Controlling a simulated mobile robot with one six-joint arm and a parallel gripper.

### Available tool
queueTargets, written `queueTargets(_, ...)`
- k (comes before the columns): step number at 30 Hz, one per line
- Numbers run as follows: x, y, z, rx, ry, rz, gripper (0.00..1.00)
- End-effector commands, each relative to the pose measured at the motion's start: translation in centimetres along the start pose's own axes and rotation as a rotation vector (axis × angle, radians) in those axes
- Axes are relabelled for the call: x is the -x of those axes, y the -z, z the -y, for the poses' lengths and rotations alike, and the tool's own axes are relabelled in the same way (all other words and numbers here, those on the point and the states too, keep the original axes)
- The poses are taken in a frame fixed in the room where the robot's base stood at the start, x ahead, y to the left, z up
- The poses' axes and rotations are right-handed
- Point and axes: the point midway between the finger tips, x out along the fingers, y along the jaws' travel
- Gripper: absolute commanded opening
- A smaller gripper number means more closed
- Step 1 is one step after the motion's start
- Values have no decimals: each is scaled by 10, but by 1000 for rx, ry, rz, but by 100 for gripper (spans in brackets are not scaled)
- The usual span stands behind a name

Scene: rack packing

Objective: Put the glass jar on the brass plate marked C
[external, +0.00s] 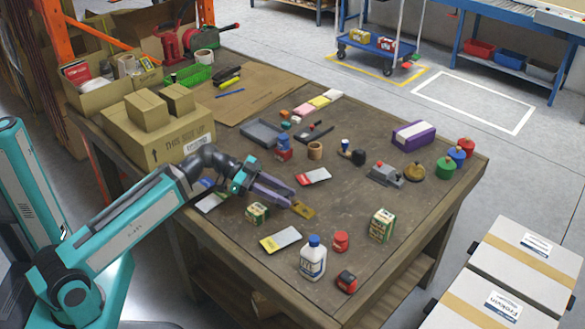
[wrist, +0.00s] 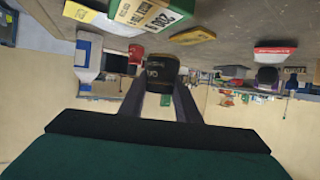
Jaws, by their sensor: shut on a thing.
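My gripper (external: 292,203) is over the near-left part of the workbench, its fingers pointing right. It is shut on a small brown-gold thing (external: 303,210), which looks dark with pale lettering between the fingers in the wrist view (wrist: 161,73). I cannot tell whether this is the glass jar; no clear glass shows. I cannot pick out a brass plate marked C in either view.
A green-and-cream box (external: 257,213) stands beside my gripper; another (external: 382,225) is farther right. A white bottle (external: 313,258) and a red tin (external: 340,241) stand near the front. Cardboard boxes (external: 160,128) fill the back left. The bench has bare patches around the middle.

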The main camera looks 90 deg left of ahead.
Motion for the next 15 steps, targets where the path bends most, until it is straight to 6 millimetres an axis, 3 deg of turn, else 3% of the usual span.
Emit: queueTargets(15,-5,6,6,3,-1,0,5)
